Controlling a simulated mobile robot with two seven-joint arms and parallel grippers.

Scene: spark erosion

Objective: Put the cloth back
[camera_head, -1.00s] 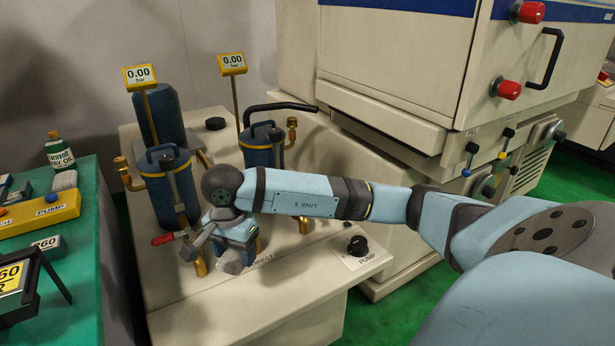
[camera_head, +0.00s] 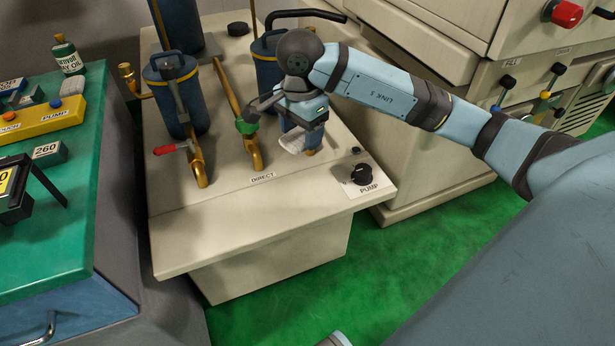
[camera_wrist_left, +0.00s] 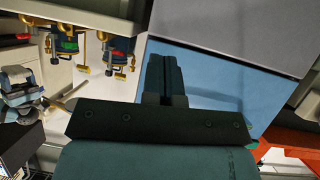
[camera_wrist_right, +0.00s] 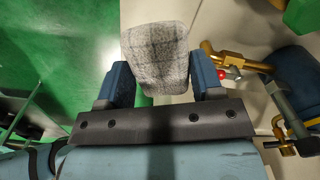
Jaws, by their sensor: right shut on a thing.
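The cloth (camera_wrist_right: 155,55) is a light grey checked bundle. My right gripper (camera_wrist_right: 156,90) is shut on it, with the cloth between and beyond the two blue fingers.
Brass pipes stand close left of my right gripper, one with a red lever (camera_head: 172,149), one with a green handle (camera_head: 247,127). Blue filter canisters (camera_head: 178,95) stand behind. A green-topped table (camera_head: 60,235) is at left. The bench's front is clear.

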